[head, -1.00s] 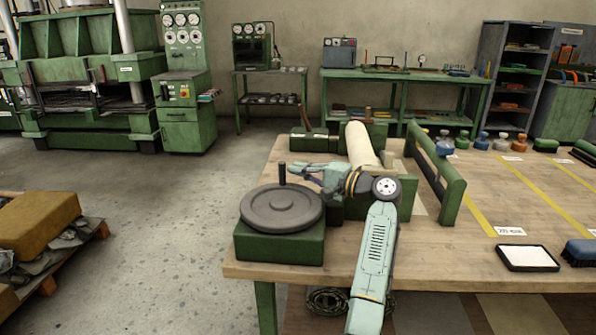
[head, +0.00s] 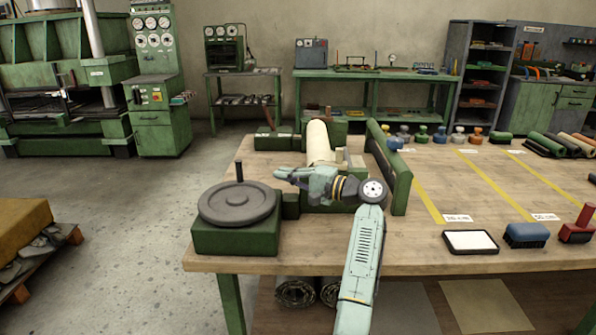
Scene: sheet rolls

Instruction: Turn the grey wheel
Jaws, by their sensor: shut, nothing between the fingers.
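The grey wheel (head: 237,207) lies flat on top of a green box (head: 236,240) at the table's left front corner. Its upright dark handle (head: 239,171) stands at the wheel's far side. My gripper (head: 279,174) is shut and empty, pointing left toward the handle. In the picture it is to the right of the handle, with a clear gap between them, near the wheel's upper right edge. The exact height of my gripper above the table cannot be told.
A cream roll (head: 319,143) lies behind my arm, and a green upright rail (head: 390,170) stands right of it. A white pad (head: 470,242) and a blue brush (head: 526,235) lie on the table (head: 430,215) at right.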

